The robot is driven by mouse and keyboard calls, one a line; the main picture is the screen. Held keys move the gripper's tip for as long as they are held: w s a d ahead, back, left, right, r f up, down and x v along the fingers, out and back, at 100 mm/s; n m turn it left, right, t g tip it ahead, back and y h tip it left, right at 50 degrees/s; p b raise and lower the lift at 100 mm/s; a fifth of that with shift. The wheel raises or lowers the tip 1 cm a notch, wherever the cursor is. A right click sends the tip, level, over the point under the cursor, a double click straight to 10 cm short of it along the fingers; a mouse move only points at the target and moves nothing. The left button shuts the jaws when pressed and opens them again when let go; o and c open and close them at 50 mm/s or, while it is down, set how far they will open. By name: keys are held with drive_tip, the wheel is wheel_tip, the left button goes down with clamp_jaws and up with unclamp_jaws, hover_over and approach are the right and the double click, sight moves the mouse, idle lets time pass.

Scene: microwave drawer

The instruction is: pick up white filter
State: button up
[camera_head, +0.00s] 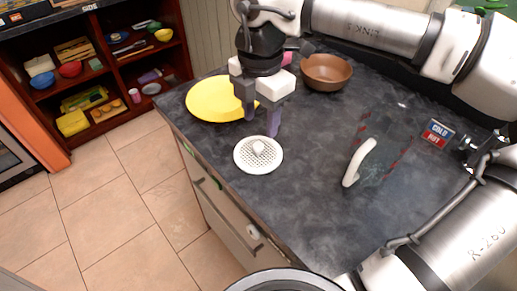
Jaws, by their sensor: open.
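The white filter (266,163) is a round, flat, perforated disc with a small white knob in its middle. It lies flat on the dark countertop (300,200), near the counter's left front edge. My gripper (259,122) points down just behind the filter, with its fingers apart and nothing visible between them. One finger is over the edge of the yellow plate, and the other appears close behind the filter. I cannot tell the exact height of the fingertips or whether they touch anything.
A yellow plate (213,101) lies behind and left of the filter. A brown bowl (326,74) stands at the back. A white curved handle-like piece (359,162) is to the right, and a small red-and-blue box (437,134) farther right. A shelf (98,60) with dishes stands at left.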

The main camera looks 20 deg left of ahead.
sight(258, 145)
drive_tip(key=shift+w+a+f+p, duration=0.15)
drive_tip(key=shift+f+p, duration=0.35)
drive_tip(key=shift+f, duration=1.4)
drive_tip(key=shift+w+a+f+p, duration=0.15)
drive_tip(key=shift+f+p, duration=0.35)
drive_tip(key=shift+f, duration=1.4)
clamp_jaws()
drive_tip(key=shift+r, duration=0.2)
